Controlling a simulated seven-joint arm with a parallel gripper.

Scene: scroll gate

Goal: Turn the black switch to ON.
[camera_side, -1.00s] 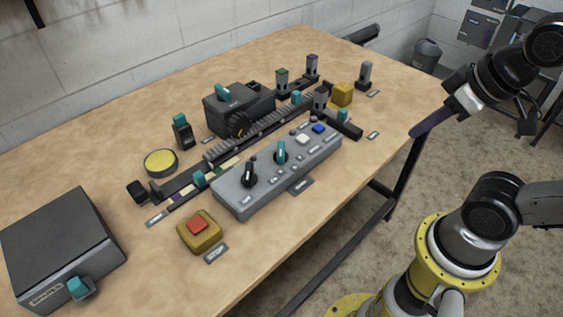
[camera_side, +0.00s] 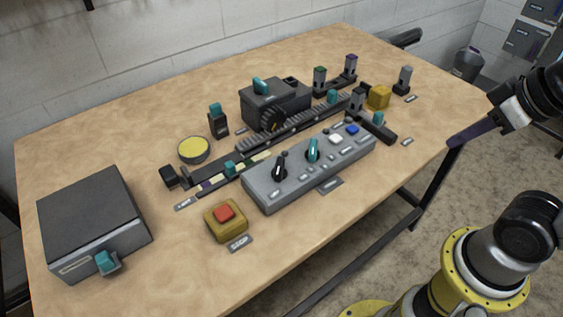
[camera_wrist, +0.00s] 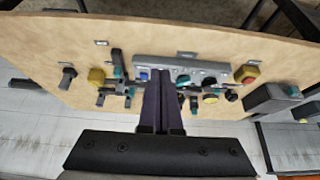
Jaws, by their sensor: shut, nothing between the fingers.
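The black switch (camera_side: 280,166) is a knob with an upright lever on the left part of a grey control panel (camera_side: 262,197). A teal-levered switch (camera_side: 313,150) stands to its right on the same panel. The labels by the black switch are too small to read. My gripper (camera_side: 452,143) has long purple fingers, shut and empty. In the side view it is at the table's right edge, well apart from the panel. In the wrist view its fingers (camera_wrist: 161,77) cover part of the panel (camera_wrist: 190,64).
A yellow box with a red button (camera_side: 225,217) sits left of the panel. Behind the panel are a toothed rail (camera_side: 292,128) and a dark box with a teal handle (camera_side: 270,100). A large dark box (camera_side: 95,212) stands at far left. The table's front strip is clear.

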